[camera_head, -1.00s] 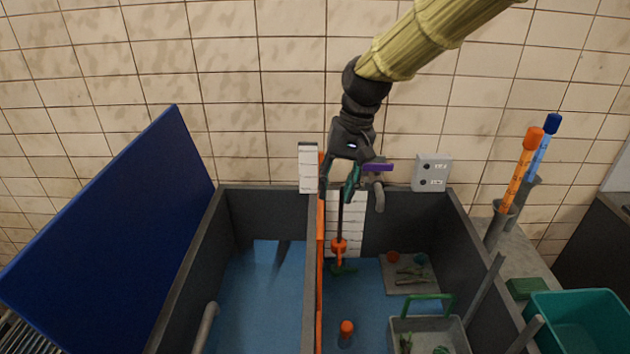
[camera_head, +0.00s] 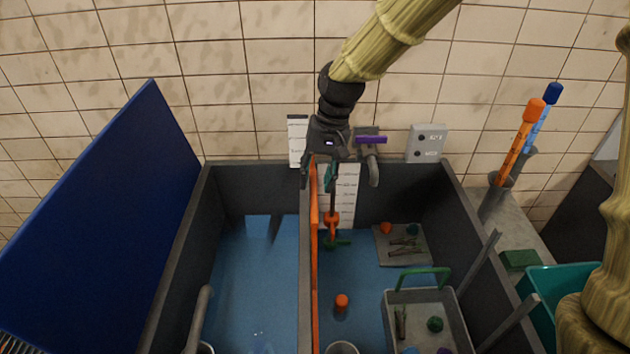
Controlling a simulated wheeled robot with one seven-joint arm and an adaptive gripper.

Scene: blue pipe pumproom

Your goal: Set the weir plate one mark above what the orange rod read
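The weir plate appears to be the thin orange upright plate (camera_head: 314,235) along the divider between the two basin halves. My gripper (camera_head: 338,178) is over the far end of the divider, pointing down, with its fingers spread apart. Its left finger is close to the plate's top; I cannot tell whether they touch. A teal piece and a dark stem with an orange part (camera_head: 332,221) show below and between the fingers; I cannot tell whether they touch my gripper. White marked scales stand left of it (camera_head: 298,140) and behind it (camera_head: 348,198). The orange rod (camera_head: 522,140) stands in a holder at right.
A blue rod (camera_head: 545,118) stands beside the orange one. A grey basket with a green handle (camera_head: 424,272), a grey tray (camera_head: 388,250) and an orange float (camera_head: 342,301) are in the right basin half. A blue panel (camera_head: 105,215) leans at left. A switch box (camera_head: 427,143) is on the wall.

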